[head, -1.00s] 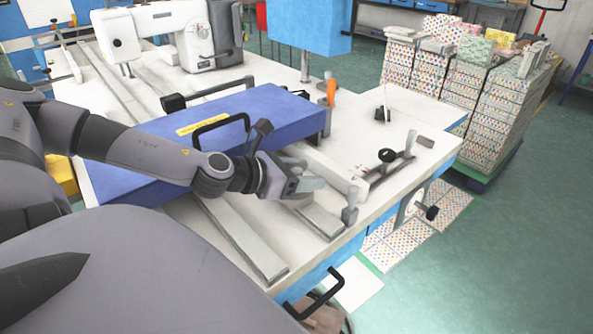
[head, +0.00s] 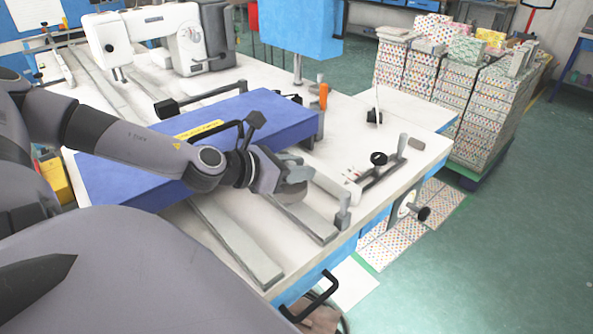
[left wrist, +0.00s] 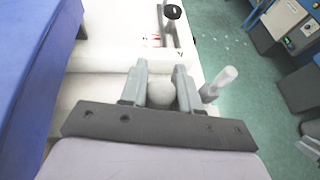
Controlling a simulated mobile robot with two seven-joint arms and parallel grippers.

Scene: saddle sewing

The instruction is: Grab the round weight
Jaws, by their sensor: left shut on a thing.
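The round weight (left wrist: 161,93) is a grey rounded piece seen between the two fingers in the left wrist view. In the head view the weight (head: 291,193) shows as a grey disc at the fingertips. My left gripper (left wrist: 160,72) is shut on it, with one finger on each side. In the head view my left gripper (head: 287,180) is over the white table, beside the blue block's right end. Its fingers partly hide the weight. I cannot tell how far the weight is above the surface. My right gripper is not in view.
The blue block (head: 130,170) with a black handle lies left of the gripper. A grey upright post (head: 343,210) stands to its right, near the edge of the white table (head: 400,135). A sewing machine (head: 160,35) stands at the back. Patterned stacks (head: 475,95) are beyond the table.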

